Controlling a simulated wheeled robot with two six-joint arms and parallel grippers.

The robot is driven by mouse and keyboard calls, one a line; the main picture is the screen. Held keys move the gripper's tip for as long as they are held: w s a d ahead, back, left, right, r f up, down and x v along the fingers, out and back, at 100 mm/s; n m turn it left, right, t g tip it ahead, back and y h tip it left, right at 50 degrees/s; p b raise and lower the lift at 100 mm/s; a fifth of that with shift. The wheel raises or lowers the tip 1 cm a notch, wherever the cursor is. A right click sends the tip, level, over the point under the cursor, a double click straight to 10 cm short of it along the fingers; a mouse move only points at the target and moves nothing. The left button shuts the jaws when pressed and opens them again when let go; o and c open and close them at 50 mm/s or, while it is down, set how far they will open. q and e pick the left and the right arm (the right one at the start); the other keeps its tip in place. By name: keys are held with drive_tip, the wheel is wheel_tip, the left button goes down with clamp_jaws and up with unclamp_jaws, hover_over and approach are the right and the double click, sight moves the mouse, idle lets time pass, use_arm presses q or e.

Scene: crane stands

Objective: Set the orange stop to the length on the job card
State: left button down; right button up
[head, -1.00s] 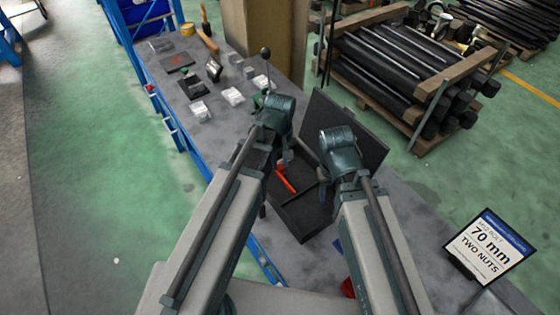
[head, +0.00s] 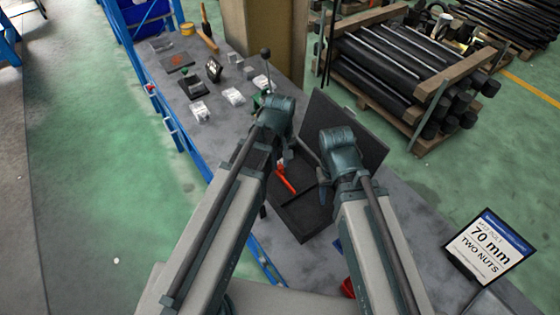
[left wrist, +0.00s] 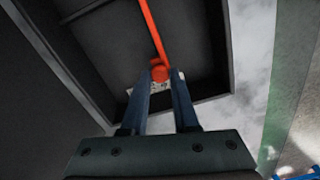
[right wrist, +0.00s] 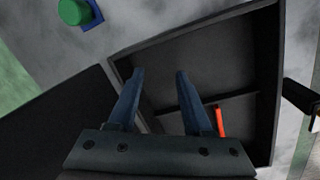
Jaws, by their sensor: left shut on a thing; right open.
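The job card (head: 488,245) stands at the right in the head view; it reads 70 mm and TWO NUTS. The orange bar is partly hidden there by a finger.
The case's lid (head: 350,130) stands open behind my right gripper. A lever with a black knob (head: 265,53) rises behind my left gripper. White packets (head: 233,96), small trays and a hammer (head: 207,30) lie on the grey bench further left. A red thing (head: 348,287) sits near my right arm.

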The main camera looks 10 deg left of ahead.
use_arm(q)
drive_tip(key=w+d, duration=0.3)
drive_tip(key=shift+s+a, duration=0.1)
drive_tip(key=c, duration=0.7)
unclamp_jaws()
drive_tip(key=shift+o, duration=0.2)
drive_tip(key=shift+r, duration=0.1)
use_arm(e)
drive_tip(key=shift+r, duration=0.1)
use_arm(q)
wheel_tip(320, 180, up, 14)
drive_tip(key=p, duration=1.4)
use_arm(e)
wheel_tip(320, 180, up, 14)
use_arm(q)
drive_tip(key=shift+f, duration=0.25)
use_arm(e)
drive_tip(key=shift+f, duration=0.2)
